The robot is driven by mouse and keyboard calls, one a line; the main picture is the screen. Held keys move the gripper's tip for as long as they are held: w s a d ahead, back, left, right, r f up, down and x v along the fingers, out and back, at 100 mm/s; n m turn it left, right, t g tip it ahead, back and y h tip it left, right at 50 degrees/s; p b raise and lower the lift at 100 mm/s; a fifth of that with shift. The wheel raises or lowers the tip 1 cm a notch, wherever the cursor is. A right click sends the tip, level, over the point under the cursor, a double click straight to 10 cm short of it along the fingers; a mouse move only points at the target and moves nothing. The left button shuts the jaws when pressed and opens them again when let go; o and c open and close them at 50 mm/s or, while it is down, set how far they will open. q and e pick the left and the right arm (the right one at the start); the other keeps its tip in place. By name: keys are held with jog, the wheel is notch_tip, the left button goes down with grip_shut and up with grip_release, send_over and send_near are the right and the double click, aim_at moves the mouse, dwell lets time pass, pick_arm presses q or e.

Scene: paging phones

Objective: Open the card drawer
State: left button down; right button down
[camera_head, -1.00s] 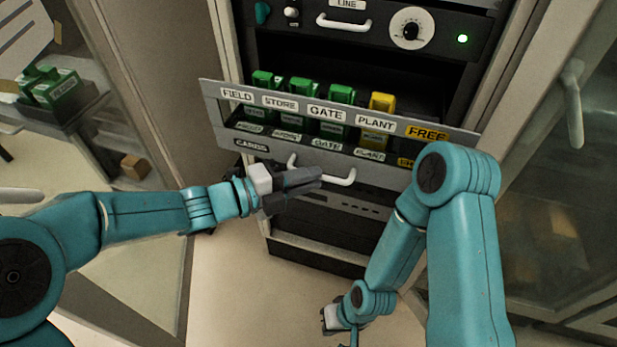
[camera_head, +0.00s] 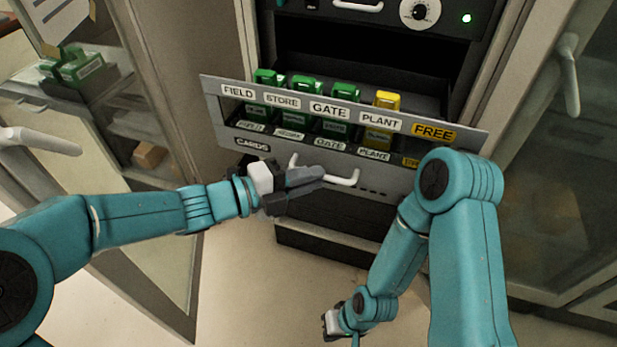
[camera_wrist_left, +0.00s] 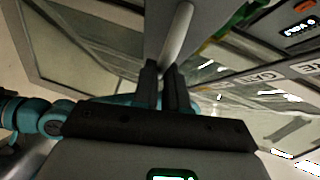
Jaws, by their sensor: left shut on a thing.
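The card drawer (camera_head: 230,120) is a grey front marked CARDS, with labels FIELD, STORE, GATE, PLANT and FREE. It stands out from the cabinet, and three green blocks and one yellow block (camera_head: 387,100) show in its compartments. Its white bar handle (camera_head: 345,181) is on the lower front. My left gripper (camera_head: 315,178) is shut on the handle, covering its middle. In the left wrist view the pale handle (camera_wrist_left: 180,35) runs up from between the dark fingertips (camera_wrist_left: 163,72). My right gripper (camera_head: 332,325) hangs low, away from the drawer; its fingers are hard to make out.
Above the drawer is a dark panel with a dial (camera_head: 418,13) and a green light (camera_head: 466,18). A glass door (camera_head: 170,220) stands open at the left, by a shelf with green blocks (camera_head: 82,68). Another glass door (camera_head: 545,170) is at the right. Bare floor (camera_head: 250,290) lies below.

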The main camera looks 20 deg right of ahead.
pick_arm(q)
jog(key=shift+w, duration=0.2)
jog(key=c, duration=1.2)
grip_release()
jog(key=shift+o, duration=0.2)
jog(key=v, duration=1.6)
jog(key=shift+s, duration=0.15)
jog(key=shift+a, duration=0.1)
